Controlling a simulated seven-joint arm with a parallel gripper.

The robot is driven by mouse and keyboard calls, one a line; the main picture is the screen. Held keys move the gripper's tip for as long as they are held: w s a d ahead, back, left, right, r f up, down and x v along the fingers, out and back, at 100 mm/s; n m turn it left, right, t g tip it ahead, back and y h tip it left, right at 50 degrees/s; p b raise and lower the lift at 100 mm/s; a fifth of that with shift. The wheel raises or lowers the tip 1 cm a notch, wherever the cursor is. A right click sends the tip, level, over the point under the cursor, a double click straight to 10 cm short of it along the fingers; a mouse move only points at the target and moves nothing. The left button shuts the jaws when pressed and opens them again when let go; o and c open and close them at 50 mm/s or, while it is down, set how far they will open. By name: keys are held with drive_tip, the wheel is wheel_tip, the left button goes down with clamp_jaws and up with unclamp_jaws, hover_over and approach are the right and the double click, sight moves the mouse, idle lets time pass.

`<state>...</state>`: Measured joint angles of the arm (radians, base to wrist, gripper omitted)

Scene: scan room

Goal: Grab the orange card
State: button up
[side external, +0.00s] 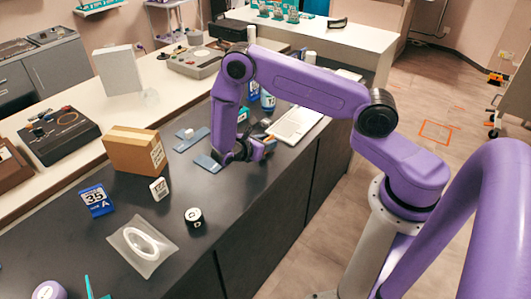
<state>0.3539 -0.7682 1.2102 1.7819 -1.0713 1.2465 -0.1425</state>
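My gripper (236,156) is low over the dark counter (170,205), its fingers pointing down. The fingers are small and dark here, and I cannot tell whether they are open or shut or hold anything. A small orange patch (269,138) shows just right of my gripper; it is too small to tell whether it is the orange card. No other clear orange card shows on the counter. A flat blue-grey piece (207,163) lies just left of my gripper, and another (191,140) lies behind it.
A cardboard box (133,150), white block (159,188), blue "35" card (96,201), bagged white ring (143,243) and black-and-white cylinder (194,217) stand or lie to the left. A white device (297,124) lies behind right.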

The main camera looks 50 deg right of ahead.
clamp_jaws()
idle(0.3)
